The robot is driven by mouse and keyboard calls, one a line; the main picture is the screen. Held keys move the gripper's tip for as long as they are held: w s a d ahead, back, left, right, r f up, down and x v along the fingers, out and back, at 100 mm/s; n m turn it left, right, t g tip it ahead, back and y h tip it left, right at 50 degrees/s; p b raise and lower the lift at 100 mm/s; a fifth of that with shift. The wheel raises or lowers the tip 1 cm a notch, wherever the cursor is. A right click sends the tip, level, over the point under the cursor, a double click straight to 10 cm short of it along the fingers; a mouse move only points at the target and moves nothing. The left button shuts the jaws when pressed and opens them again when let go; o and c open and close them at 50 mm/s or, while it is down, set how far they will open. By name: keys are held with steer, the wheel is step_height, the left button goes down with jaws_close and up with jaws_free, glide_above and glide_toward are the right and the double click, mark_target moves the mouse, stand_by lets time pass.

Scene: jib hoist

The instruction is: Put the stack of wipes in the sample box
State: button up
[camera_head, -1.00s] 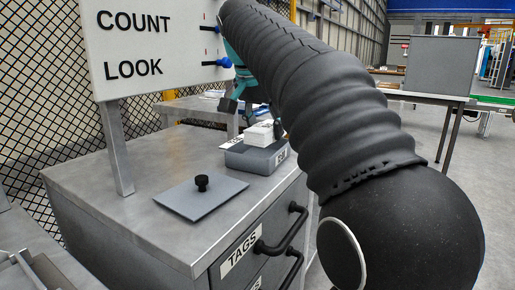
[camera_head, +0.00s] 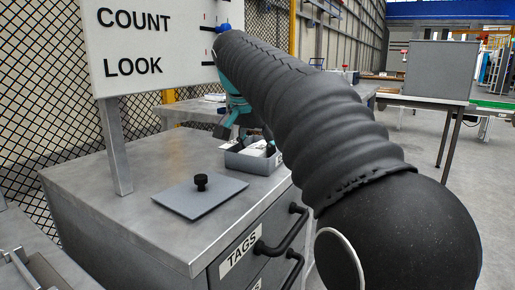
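The sample box (camera_head: 247,161) is a small grey open box with a label on its front, near the right far edge of the grey cabinet top. The white wipes (camera_head: 257,150) show low inside the box, partly hidden by my gripper. My gripper (camera_head: 248,137), teal and black, is pointed down over the box, its dark finger parts close to the wipes. My black arm covers part of it, so I cannot tell whether the fingers grip the wipes.
A grey lid (camera_head: 201,195) with a black knob lies on the cabinet top (camera_head: 120,200) in front of the box. A white board (camera_head: 155,45) on a post stands at the left. Drawer handles (camera_head: 284,230) stick out of the cabinet front.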

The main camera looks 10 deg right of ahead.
steer(key=shift+o, duration=0.2)
steer(key=shift+r, duration=0.25)
steer(key=p+v, duration=0.3)
steer(key=v, duration=0.8)
steer(key=shift+a+r+p, duration=0.15)
steer(key=shift+r+p, duration=0.2)
steer(key=shift+p, duration=0.05)
